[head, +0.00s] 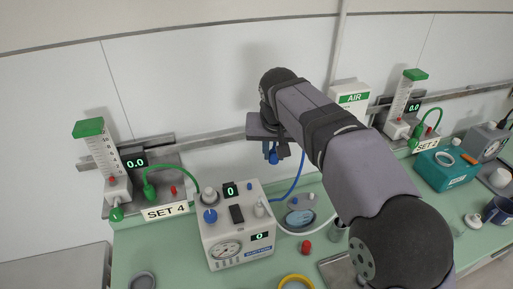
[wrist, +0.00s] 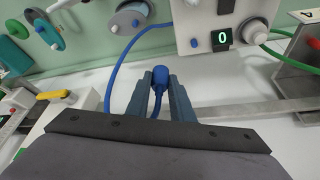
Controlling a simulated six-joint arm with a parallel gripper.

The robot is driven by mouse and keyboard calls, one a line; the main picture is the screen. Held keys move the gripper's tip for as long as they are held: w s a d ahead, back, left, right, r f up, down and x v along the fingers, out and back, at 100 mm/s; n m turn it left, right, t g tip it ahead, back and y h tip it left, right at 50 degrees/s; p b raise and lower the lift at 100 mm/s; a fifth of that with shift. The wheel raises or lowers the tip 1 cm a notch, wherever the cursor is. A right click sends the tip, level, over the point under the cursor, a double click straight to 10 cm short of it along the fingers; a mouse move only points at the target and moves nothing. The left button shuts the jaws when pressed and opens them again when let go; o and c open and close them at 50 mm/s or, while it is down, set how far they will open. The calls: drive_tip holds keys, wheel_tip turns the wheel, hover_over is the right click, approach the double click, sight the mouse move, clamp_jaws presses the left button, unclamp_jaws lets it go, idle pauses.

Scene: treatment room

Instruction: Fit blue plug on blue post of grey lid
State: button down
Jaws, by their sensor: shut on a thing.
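The blue plug (wrist: 160,76) is between the two fingers of my gripper (wrist: 160,88), which is shut on it. A blue hose runs from the plug. In the head view my gripper (head: 271,150) holds the blue plug (head: 273,157) in the air, in front of the wall and above the back of the bench. The grey lid (head: 302,200) is on a canister below and to the right of the plug, well apart from it. In the wrist view the grey lid (wrist: 127,18) is near the top, with a small blue part on it that may be the blue post.
A white suction unit (head: 237,226) stands left of the canister. A flowmeter stand (head: 100,160) with a green hose is at the far left. A red cap (head: 305,247) and a yellow ring (head: 296,280) lie in front. A teal box (head: 444,169) is at the right.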

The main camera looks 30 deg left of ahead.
drive_tip(key=d+f+m, duration=0.1)
drive_tip(key=d+f, duration=0.3)
drive_tip(key=d, duration=0.2)
drive_tip(key=m+h, duration=0.2)
drive_tip(key=m, duration=0.2)
hover_over(296, 198)
drive_tip(key=shift+t, duration=0.3)
drive_tip(key=f, duration=0.5)
drive_tip(key=shift+s+f+p, duration=0.15)
drive_tip(key=shift+s+p, duration=0.15)
drive_tip(key=shift+s, duration=0.1)
drive_tip(key=shift+f, duration=0.15)
drive_tip(key=shift+f+b, duration=1.35)
drive_tip(key=shift+f, duration=0.4)
drive_tip(key=shift+f+b, duration=1.45)
drive_tip(key=shift+f, duration=0.1)
idle(0.7)
drive_tip(key=c, duration=1.5)
unclamp_jaws()
